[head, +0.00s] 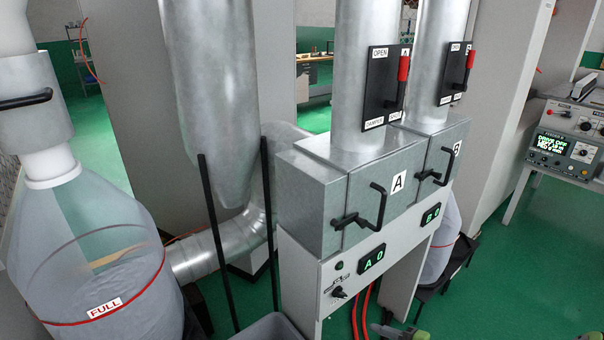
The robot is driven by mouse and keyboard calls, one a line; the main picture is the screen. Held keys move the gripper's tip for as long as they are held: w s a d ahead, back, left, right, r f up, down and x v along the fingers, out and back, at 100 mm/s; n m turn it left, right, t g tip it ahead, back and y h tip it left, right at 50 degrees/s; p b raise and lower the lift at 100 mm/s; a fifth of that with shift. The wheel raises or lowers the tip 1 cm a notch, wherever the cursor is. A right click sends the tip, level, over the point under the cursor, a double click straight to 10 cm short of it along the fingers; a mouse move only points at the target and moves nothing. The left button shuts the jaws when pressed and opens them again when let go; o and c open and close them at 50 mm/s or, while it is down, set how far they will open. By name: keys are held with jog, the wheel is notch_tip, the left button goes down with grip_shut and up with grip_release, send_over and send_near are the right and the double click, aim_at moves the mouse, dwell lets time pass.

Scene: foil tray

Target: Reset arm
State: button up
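My gripper and arm cannot be made out in the head view. Small grey and green shapes (388,331) are cut off at the bottom edge, and I cannot tell what they are. The metal dust unit has a box labelled A (370,185) with a black handle, and a box labelled B (445,160) beside it with another. Above them, black damper plates (378,95) (452,75) carry red-gripped levers, both near the upper part of their plates. Displays on the white panel below read A 0 (371,258) and B 0 (433,214).
A clear bag (95,240) with a red band and a FULL label hangs at the left. A grey bin (268,328) is at the bottom, near black upright rods. A feeder console (568,140) stands on a table at the right. Green floor (500,270) shows clear at the right.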

jog(key=s+a+r+n+g+h+p, duration=0.1)
jog(key=s+a+r+n+g+h, duration=0.25)
jog(key=r+n, duration=0.4)
jog(key=s+a+r+n+g+h+p, duration=0.15)
jog(key=s+r+n+g+h, duration=0.3)
jog(key=r, duration=0.55)
jog(key=s+r+n+t+h+p, duration=0.1)
jog(key=s+r+t+h, duration=0.3)
jog(key=s+r, duration=0.8)
jog(key=shift+s+a+n+p, duration=0.15)
jog(key=shift+s+n+p, duration=0.15)
jog(key=shift+s+n, duration=0.35)
